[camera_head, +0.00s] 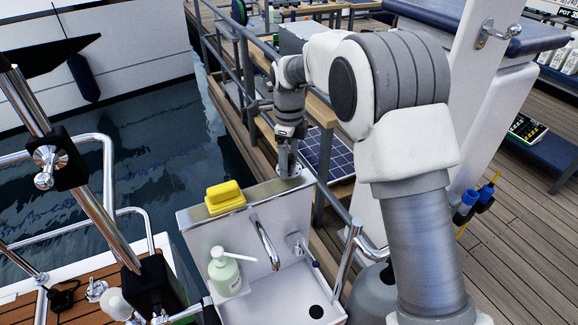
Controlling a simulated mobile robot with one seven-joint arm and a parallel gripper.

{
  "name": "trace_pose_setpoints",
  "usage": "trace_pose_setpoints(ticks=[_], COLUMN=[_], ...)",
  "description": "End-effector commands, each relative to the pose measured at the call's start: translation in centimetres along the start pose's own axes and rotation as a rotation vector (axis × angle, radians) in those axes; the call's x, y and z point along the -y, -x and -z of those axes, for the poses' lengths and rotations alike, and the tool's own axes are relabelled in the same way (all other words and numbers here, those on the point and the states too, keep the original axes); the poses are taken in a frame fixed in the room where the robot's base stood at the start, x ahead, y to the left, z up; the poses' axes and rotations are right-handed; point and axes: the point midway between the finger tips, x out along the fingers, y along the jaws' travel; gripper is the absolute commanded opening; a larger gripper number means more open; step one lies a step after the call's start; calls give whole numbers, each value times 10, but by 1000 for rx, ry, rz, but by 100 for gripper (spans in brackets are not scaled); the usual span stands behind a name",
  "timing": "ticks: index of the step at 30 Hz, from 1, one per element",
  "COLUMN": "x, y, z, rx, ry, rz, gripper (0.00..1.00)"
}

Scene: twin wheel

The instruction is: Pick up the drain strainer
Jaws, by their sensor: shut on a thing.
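My gripper (286,168) points down at the right end of the white ledge behind the sink. It is shut on the drain strainer (293,170), a small grey metallic piece mostly hidden by the fingers. The strainer is at the ledge top; I cannot tell whether it still touches the ledge. The white sink (290,290) lies below in front, with a dark round drain hole (316,311) in its basin.
A yellow sponge (225,197) lies on the ledge's left part. A pale green soap bottle (224,272) stands left of the chrome faucet (265,242). A chrome handle (300,246) is right of the faucet. Metal railings (250,90) rise behind; water lies to the left.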

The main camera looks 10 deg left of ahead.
Motion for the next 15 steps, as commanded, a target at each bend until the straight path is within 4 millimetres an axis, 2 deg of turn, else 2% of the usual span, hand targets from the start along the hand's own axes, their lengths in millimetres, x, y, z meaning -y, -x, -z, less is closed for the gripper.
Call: trace_pose_setpoints(ticks=[2,9,15], x=[1,4,5], y=[17,49,72], z=[-1,54,93], rx=[4,2,3], ry=[0,-6,-4], rz=[6,5,3], gripper=[17,17,17])
